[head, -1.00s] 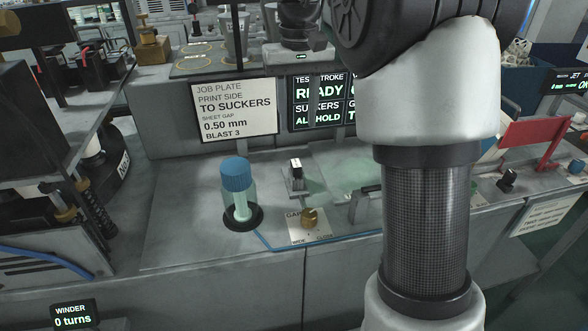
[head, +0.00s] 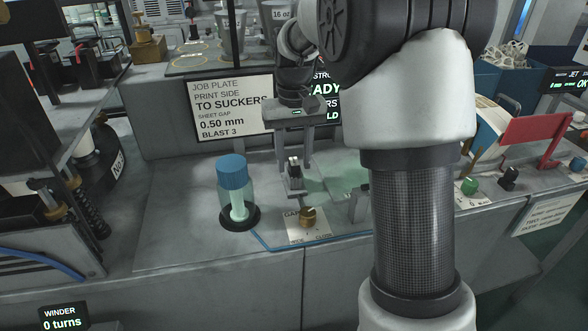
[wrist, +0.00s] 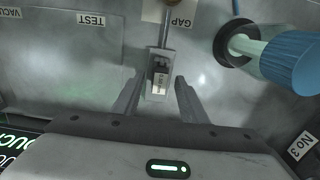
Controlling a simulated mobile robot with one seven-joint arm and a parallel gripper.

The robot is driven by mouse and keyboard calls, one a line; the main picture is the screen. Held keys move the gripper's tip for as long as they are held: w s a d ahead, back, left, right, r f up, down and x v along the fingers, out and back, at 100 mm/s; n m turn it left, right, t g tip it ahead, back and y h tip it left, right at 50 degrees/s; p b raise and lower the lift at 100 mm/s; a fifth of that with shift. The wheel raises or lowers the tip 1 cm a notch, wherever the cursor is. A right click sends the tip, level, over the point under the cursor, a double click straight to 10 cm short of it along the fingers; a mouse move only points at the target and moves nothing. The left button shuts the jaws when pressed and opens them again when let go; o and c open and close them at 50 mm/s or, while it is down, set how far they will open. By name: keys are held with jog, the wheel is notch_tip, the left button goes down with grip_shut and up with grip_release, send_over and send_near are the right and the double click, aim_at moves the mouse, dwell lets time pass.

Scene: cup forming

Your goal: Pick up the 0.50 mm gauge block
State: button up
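A small dark-and-pale block (head: 294,165) stands upright in a small grey holder (head: 296,186) on the bench; its markings are too small to read, so I cannot confirm 0.50 mm. In the wrist view the block (wrist: 160,77) sits in its holder between my finger lines. My gripper (head: 293,158) points down over it, fingers apart on either side. The wrist view shows my gripper (wrist: 158,84) open and empty, and I cannot tell whether the fingers touch the block.
A blue-capped clear bottle (head: 235,190) stands in a black ring to the left. A brass knob (head: 308,216) on the GAP plate is in front of the holder. The job plate sign (head: 233,108) stands behind, reading sheet gap 0.50 mm. Open bench lies left of the bottle.

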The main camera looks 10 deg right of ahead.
grip_shut()
